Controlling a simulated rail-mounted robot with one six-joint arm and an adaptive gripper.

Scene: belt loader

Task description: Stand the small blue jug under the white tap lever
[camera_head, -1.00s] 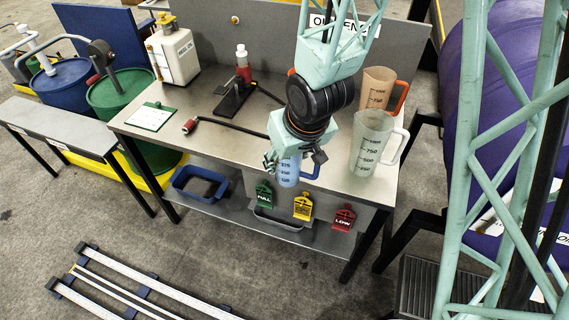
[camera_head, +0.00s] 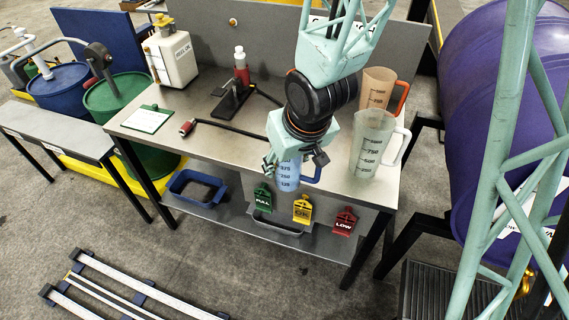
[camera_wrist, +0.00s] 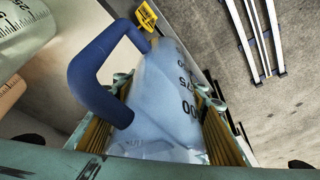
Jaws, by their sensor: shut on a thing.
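The small blue jug (camera_head: 287,176) hangs in my gripper (camera_head: 294,160) at the front edge of the workbench, right of its middle. My gripper is shut on the jug's body. In the wrist view the translucent jug (camera_wrist: 168,92) fills the space between the fingers, with its dark blue handle (camera_wrist: 90,75) to the left and dark scale marks on its side. I cannot make out a white tap lever for certain. A purple drum (camera_head: 505,110) lies at the right, with a yellow fitting (camera_head: 524,283) low on it, partly behind my lattice structure.
Two larger jugs, one clear (camera_head: 370,150) and one brownish (camera_head: 377,88), stand on the workbench (camera_head: 225,140) right of my gripper. Green, yellow and red tags hang below its front edge. A white canister (camera_head: 172,58) stands at the back. A black step (camera_head: 450,290) is at lower right.

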